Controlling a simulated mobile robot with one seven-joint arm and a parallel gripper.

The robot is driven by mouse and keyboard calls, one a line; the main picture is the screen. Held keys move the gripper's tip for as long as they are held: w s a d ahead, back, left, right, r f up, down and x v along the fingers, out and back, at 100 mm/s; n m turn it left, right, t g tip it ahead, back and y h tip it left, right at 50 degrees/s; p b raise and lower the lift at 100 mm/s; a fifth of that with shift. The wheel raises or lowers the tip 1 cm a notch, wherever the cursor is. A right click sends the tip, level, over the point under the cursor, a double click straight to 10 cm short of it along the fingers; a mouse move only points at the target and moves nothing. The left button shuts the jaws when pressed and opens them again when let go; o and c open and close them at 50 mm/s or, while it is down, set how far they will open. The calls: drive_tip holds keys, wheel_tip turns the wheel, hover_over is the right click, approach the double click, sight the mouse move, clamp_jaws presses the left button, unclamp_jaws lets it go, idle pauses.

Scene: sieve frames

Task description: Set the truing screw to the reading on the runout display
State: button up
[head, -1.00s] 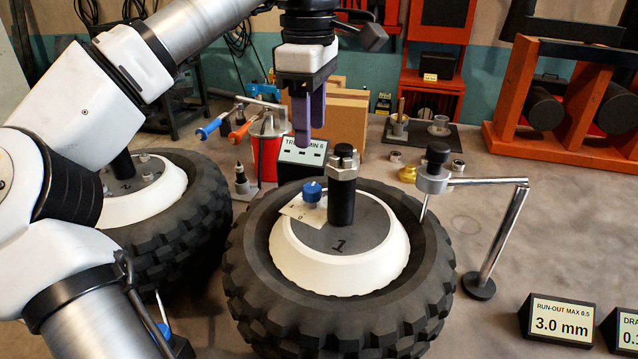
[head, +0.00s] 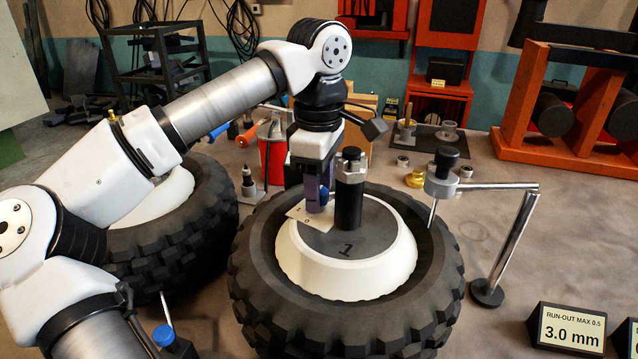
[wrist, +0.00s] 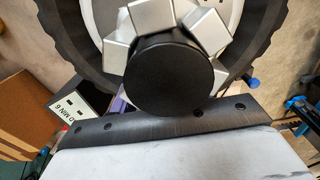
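The truing screw has a blue knob (head: 324,198) on a pale scale card (head: 298,214), on the hub (head: 370,245) of wheel 1. My gripper (head: 315,205) points straight down at the knob, its purple fingers beside it and covering much of it. Whether the fingers touch the knob or are closed on it does not show. The knob's pointer is hidden; a 0 is readable on the card. The runout display (head: 568,333) reads 3.0 mm, with RUN-OUT MAX 0.5 above. The wrist view shows only a purple sliver of finger behind a black post top (wrist: 172,75).
The black axle post (head: 350,205) stands close to the right of my gripper. A dial gauge on a metal arm (head: 490,187) reaches over the tyre (head: 350,315) at right. A second wheel (head: 190,240) lies at left behind my arm. Bench space at right is fairly clear.

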drive_tip(key=c, duration=0.8)
drive_tip(key=shift+r+m+p, duration=0.1)
drive_tip(key=shift+m+p, duration=0.25)
drive_tip(key=shift+m, duration=0.15)
drive_tip(key=shift+m+p, duration=0.3)
drive_tip(key=shift+m, duration=0.8)
drive_tip(key=o, duration=0.9)
drive_tip(key=shift+o, duration=0.2)
wheel_tip(320, 180, up, 14)
drive_tip(key=p, duration=0.1)
drive_tip(key=shift+f, duration=0.2)
